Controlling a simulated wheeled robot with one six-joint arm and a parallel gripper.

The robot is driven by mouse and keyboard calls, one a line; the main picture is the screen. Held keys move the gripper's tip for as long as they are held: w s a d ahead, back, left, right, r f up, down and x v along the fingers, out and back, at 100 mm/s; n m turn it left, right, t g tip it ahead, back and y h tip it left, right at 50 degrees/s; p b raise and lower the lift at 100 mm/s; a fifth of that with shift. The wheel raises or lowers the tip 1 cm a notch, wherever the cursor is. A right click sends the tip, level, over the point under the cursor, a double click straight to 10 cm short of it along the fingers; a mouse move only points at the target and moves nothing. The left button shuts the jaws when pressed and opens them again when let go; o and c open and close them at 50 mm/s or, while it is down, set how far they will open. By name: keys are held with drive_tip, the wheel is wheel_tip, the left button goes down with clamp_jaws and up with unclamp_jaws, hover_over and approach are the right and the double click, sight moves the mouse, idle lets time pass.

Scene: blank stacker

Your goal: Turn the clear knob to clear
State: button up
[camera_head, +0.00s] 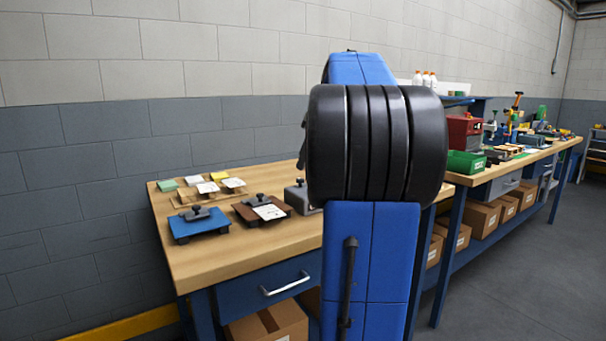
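A blue plate with a dark grey knob-like handle (196,212) lies on the near left part of the wooden bench. A brown plate with a similar dark handle (262,200) and a white label lies to its right. A grey metal piece (300,195) stands beside the brown plate, partly hidden behind my arm. I cannot tell which of these, if any, carries the clear knob; no marking is readable. My blue and black arm fills the middle of the view. A small dark part shows at its left edge, but I cannot make out my gripper.
A green bin (466,162), a red box (464,131) and tools stand farther right. Cardboard boxes fill the lower shelf.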

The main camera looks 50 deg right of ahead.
sight(301, 179)
drive_tip(key=shift+x, duration=2.7)
clamp_jaws()
